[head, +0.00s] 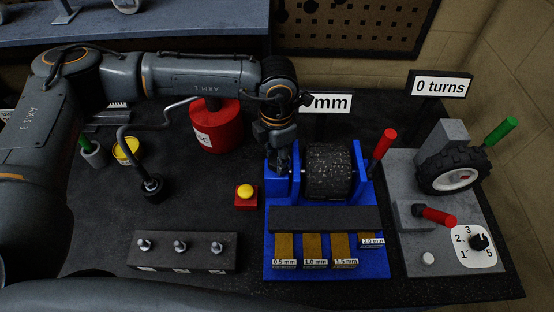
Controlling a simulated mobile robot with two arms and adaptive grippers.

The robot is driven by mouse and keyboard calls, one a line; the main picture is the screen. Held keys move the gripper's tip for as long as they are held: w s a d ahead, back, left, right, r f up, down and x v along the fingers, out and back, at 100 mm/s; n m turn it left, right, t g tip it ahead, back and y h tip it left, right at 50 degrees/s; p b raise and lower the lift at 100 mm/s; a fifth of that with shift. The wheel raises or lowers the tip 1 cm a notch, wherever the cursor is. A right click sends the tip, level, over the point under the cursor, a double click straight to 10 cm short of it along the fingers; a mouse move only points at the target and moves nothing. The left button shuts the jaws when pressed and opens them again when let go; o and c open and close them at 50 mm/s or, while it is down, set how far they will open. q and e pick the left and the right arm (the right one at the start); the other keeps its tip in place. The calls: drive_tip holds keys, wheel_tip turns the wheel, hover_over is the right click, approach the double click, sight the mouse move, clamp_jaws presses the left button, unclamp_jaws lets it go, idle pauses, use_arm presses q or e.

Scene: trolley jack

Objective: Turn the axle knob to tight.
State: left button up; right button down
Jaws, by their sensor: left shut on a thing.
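My left gripper (283,162) reaches down from above to the left side of the blue stand (357,160). The stand carries a dark, rough roller (328,172) on an axle between two uprights. The gripper is shut at the left end of that axle, where the axle knob would be. The fingers hide the knob, so I cannot read its position or any marking. My right gripper is not in view.
A red lever (383,143) rises right of the roller. Brass gauge blocks (315,246) lie in front. A yellow button on a red box (245,195) is to the left. Farther right stand a wheel (453,170) and a numbered dial (476,247).

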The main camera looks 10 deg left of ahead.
use_arm(q)
drive_tip(key=m+b, duration=1.1)
drive_tip(key=b, duration=0.5)
drive_tip(key=shift+f+m, duration=0.15)
drive_tip(key=shift+m, duration=0.25)
drive_tip(key=m+b, duration=0.3)
drive_tip(key=shift+r+m+b, duration=0.25)
drive_tip(key=shift+m+b, duration=0.35)
drive_tip(key=shift+m, duration=0.5)
drive_tip(key=shift+r, duration=0.1)
drive_tip(key=o, duration=0.8)
drive_tip(key=shift+o, duration=0.4)
